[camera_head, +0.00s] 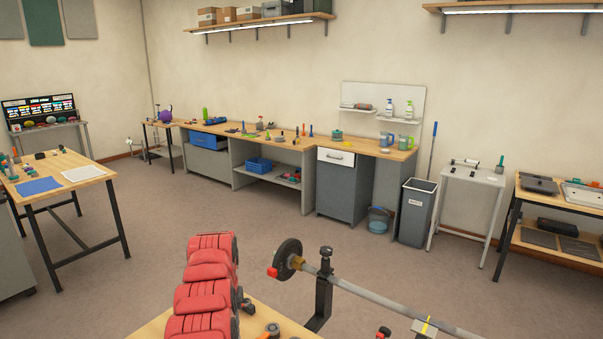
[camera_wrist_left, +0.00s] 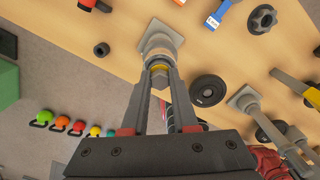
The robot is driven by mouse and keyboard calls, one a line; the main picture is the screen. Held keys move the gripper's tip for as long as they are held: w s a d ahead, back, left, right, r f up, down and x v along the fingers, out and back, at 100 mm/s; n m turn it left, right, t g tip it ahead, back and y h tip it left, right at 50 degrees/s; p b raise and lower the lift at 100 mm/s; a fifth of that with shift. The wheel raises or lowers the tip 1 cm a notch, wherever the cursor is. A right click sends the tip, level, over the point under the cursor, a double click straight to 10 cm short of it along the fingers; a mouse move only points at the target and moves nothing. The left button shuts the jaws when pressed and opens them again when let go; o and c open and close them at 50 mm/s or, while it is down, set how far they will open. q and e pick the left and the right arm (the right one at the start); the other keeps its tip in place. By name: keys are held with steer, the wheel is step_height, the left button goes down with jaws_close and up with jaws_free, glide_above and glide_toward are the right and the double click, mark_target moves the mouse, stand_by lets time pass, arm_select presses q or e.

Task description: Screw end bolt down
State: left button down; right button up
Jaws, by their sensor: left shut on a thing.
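In the left wrist view my left gripper (camera_wrist_left: 161,74) is shut, with its fingers on either side of a small part with a yellow band (camera_wrist_left: 159,67), which looks like the end bolt. This part is in line with a pale, round-ended metal piece (camera_wrist_left: 161,42) over the wooden table. The fingers hide most of the held part, so I cannot tell how deep it sits. I do not see my right gripper.
The wooden table top (camera_wrist_left: 115,17) holds a dark ring (camera_wrist_left: 102,49), a black disc (camera_wrist_left: 207,90), a black knob (camera_wrist_left: 262,19) and a blue-tagged tool (camera_wrist_left: 217,16). Coloured kettlebells (camera_wrist_left: 61,122) stand on the floor.

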arm_select(q)
steer(key=shift+d+f+b, duration=0.15)
steer(key=shift+d+b, duration=0.2)
steer(key=shift+b, duration=0.1)
stand_by(0.3)
steer(key=c, duration=0.9)
jaws_free()
steer(key=shift+o, duration=1.4)
steer(key=shift+d, duration=0.1)
steer(key=shift+a, duration=0.2)
steer(key=o, duration=0.6)
